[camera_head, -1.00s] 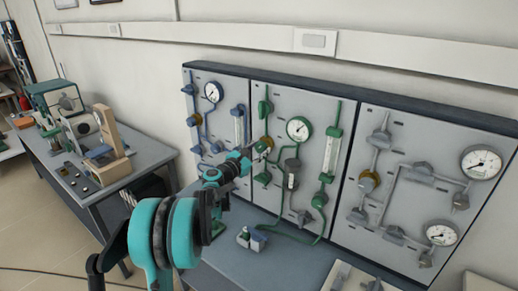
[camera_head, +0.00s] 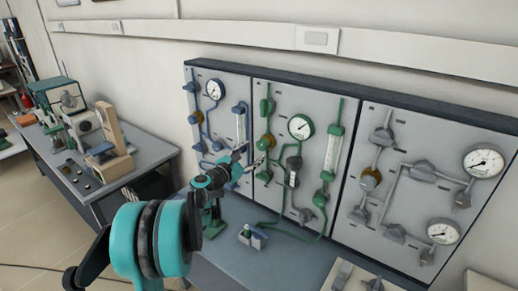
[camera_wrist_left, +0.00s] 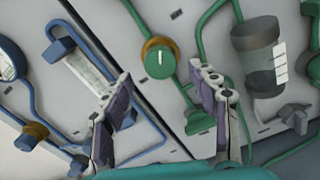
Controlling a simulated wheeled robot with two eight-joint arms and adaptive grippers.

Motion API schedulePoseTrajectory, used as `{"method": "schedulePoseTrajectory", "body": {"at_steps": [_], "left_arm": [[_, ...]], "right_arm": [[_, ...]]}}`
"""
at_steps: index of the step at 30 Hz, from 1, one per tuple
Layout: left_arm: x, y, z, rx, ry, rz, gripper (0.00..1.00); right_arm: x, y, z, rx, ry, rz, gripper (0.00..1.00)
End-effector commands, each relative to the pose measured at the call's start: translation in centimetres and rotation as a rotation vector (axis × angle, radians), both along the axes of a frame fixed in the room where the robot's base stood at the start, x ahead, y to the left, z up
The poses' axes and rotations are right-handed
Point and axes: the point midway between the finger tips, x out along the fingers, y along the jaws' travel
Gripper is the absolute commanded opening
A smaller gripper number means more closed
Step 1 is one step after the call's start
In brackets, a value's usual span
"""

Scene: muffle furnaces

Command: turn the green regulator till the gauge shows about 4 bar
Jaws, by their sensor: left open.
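The green regulator (camera_head: 266,142), a green knob on a brass-coloured ring, sits at the left of the middle panel. In the left wrist view its round face (camera_wrist_left: 160,57) shows a short pale mark and lies ahead between the fingers. My left gripper (camera_head: 250,158) is open and empty, below and left of the regulator in the head view. Its two fingers (camera_wrist_left: 160,78) are apart in the wrist view, with no contact visible. The green-rimmed gauge (camera_head: 301,127) is right of the regulator. Its needle is too small to read surely. My right gripper is not seen.
Blue piping and a gauge (camera_head: 215,90) fill the left panel; grey piping and two gauges are on the right panel. A flow tube (camera_head: 333,150) stands right of the green gauge.

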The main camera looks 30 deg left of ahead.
Motion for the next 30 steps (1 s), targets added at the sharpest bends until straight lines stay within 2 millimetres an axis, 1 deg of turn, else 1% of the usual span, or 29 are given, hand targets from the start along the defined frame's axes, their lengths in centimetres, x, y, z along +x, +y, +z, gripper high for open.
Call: {"method": "schedulePoseTrajectory", "body": {"at_steps": [1, 3, 6, 10, 15, 30], "left_arm": [[-1.3, 0.2, 0.0, 0.0, 0.0, 0.004, 0.6], [-2.8, 0.3, 0.0, 0.0, 0.0, 0.003, 0.6], [-4.6, 0.4, 0.0, 0.0, 0.0, 0.002, 0.6], [-6.1, 0.5, 0.0, 0.0, 0.0, 0.001, 0.6], [-6.7, 0.5, 0.0, 0.0, 0.0, 0.001, 0.6], [-6.7, 0.5, 0.0, 0.0, 0.0, 0.0, 0.6]], "right_arm": [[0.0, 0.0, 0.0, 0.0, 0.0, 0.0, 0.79], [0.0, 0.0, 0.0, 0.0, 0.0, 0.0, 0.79], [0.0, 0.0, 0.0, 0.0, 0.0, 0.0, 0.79], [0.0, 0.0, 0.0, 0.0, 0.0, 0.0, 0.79], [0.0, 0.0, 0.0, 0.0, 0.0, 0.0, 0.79], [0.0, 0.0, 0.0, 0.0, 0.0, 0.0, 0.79]]}}
